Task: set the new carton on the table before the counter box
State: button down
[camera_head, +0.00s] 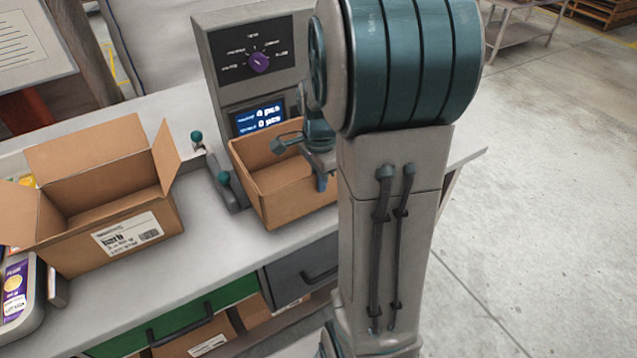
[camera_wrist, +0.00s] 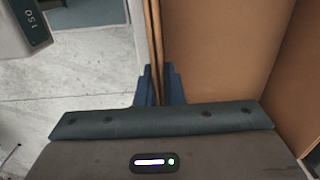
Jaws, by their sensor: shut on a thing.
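The new carton (camera_head: 292,197) is a plain brown open-topped box, upright and looking empty, just before the counter box (camera_head: 216,52). It sits at or just above the table top; I cannot tell if its base touches. The counter box is grey, with a purple knob and a lit blue display reading 0. My gripper (camera_head: 321,181) is at the carton's right side, partly hidden by my arm. In the wrist view, my gripper (camera_wrist: 159,88) is shut on the carton's thin wall (camera_wrist: 155,40), with the brown inside (camera_wrist: 220,50) to the right.
A larger open carton (camera_head: 165,218) with raised flaps and a white label stands on the table (camera_head: 225,255) at left. A tray (camera_head: 38,305) with purple packets is at far left. Drawers and more cartons are below.

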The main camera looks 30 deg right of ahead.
jog(key=shift+f, duration=0.9)
jog(key=shift+f, duration=0.2)
jog(key=c, duration=1.5)
grip_release()
jog(key=shift+c, duration=0.2)
jog(key=shift+r, duration=0.1)
